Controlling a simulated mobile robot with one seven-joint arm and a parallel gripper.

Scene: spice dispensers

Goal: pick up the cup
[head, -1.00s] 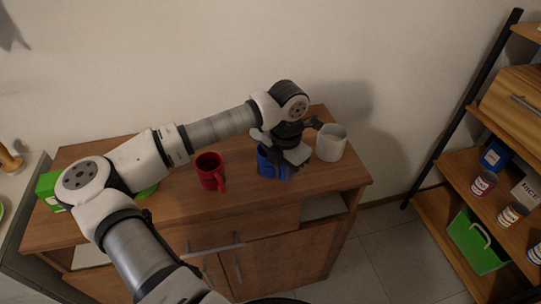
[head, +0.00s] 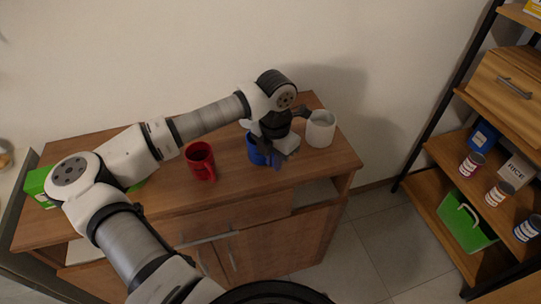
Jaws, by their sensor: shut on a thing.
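A blue cup (head: 256,152) stands on the wooden cabinet top, directly under my gripper, which hides its upper right part. A red cup (head: 201,162) stands to its left, with its handle toward the front right. A white cup (head: 320,129) stands to the right, close beside a dark part of my gripper. My gripper (head: 279,150) reaches down at the blue cup and is shut on it. The exact contact of the fingers is hidden. The blue cup appears upright, at about the height of the cabinet top; I cannot tell whether it is lifted.
On the right, a shelf unit (head: 437,152) holds cans, a rice box (head: 516,170) and a green bin (head: 466,222).

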